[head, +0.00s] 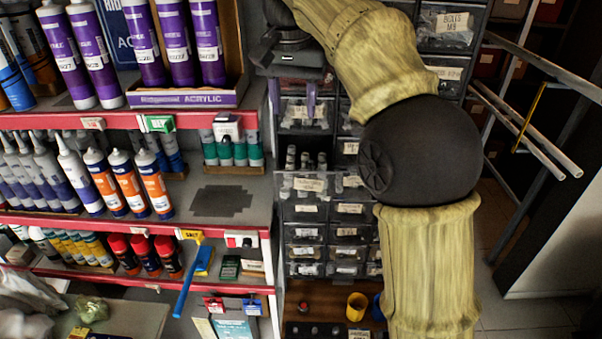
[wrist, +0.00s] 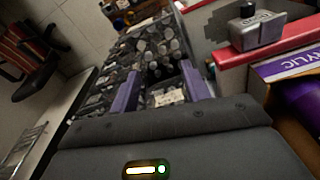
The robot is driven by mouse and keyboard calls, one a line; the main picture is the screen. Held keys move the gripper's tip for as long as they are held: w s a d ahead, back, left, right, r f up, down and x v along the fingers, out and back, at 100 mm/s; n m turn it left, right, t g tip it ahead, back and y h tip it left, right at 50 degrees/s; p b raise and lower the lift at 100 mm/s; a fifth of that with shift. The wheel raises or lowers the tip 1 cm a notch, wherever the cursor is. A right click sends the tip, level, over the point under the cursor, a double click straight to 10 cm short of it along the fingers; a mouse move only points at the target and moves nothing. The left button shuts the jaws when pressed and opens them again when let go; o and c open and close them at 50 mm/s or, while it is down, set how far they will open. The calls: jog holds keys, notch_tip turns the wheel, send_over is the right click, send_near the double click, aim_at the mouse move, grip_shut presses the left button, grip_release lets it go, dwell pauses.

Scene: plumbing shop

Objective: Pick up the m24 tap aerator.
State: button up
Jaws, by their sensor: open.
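My gripper (head: 293,106) is in front of the drawer cabinet in the head view, above a pulled-out drawer (head: 308,186). Its two purple fingers are apart with nothing between them, as the wrist view also shows (wrist: 160,90). Several small grey cylindrical parts (head: 291,158) stand in the open drawer, below the fingers. In the wrist view, similar round parts (wrist: 168,48) show beyond the fingertips. I cannot tell which one is the m24 tap aerator, and the drawer label is too blurred to read.
Closed small-parts drawers (head: 347,232) surround the open one. A red-edged shelf (head: 218,195) with tubes and bottles stands close on the left; a grey metal box (wrist: 250,30) sits on a red edge at right in the wrist view. A yellow cup (head: 356,306) stands below.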

jog(key=shift+s, duration=0.2)
jog(key=f, duration=0.4)
jog(key=w+f, duration=0.1)
jog(key=f, duration=0.7)
jog(key=shift+w+d, duration=0.2)
jog(key=shift+w, duration=0.05)
jog(key=shift+f, duration=0.1)
jog(key=f, duration=0.2)
jog(key=d+f+p, duration=0.1)
jog(key=f, duration=0.1)
jog(key=shift+w+f, duration=0.1)
jog(key=shift+f, duration=0.1)
jog(key=shift+w+a+f, duration=0.1)
jog(key=shift+f, duration=0.25)
grip_shut()
